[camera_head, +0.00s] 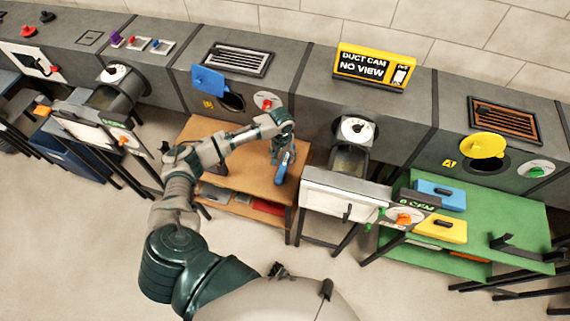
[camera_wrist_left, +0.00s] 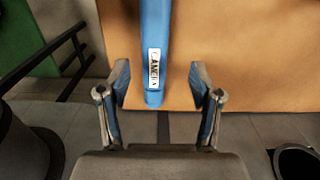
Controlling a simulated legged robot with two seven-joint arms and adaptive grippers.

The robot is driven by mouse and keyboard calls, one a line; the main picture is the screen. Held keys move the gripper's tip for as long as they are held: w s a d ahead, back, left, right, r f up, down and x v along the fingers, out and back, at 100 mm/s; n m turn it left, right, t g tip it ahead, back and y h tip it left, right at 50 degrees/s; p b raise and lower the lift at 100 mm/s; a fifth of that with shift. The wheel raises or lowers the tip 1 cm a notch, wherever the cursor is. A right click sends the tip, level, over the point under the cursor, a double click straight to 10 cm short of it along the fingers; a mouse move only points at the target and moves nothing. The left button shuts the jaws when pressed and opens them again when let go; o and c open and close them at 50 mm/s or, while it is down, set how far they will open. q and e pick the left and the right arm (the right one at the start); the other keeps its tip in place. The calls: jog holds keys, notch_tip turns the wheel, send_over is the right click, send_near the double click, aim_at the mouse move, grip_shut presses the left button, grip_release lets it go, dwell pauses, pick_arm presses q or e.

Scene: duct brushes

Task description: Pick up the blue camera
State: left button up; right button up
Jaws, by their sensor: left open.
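The blue camera (camera_head: 284,169) lies on the orange-brown top of a cart in the middle of the head view. In the left wrist view my left gripper (camera_wrist_left: 160,82) is open, with one finger on each side of the bar's near end and a gap on both sides. My right gripper is not in view.
The cart top (camera_head: 240,165) is otherwise mostly bare. A grey duct with a yellow "DUCT CAM NO VIEW" display (camera_head: 375,67) runs behind it. A white-fronted machine (camera_head: 345,195) stands right of the cart. A green cart (camera_head: 480,225) holds blue and yellow cases.

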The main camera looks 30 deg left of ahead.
aim_at(283, 165)
pick_arm(q)
jog(key=shift+a+f, duration=0.1)
jog(key=shift+f, duration=0.25)
jog(key=shift+s+f, duration=0.15)
jog(key=shift+f, duration=0.15)
jog(key=f, duration=0.1)
jog(key=d+f, duration=0.1)
jog(key=f, duration=0.1)
jog(key=shift+s+d+f+b, duration=0.15)
jog(key=shift+s+f+b, duration=0.05)
jog(key=shift+f+b, duration=0.15)
jog(key=shift+d+f, duration=0.1)
jog(key=shift+f, duration=0.25)
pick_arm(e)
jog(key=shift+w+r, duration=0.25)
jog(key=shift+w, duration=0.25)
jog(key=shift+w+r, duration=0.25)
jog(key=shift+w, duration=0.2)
pick_arm(q)
jog(key=shift+c, duration=0.2)
jog(key=shift+a, duration=0.35)
jog(key=c, duration=0.8)
grip_shut()
jog(key=shift+d, duration=0.1)
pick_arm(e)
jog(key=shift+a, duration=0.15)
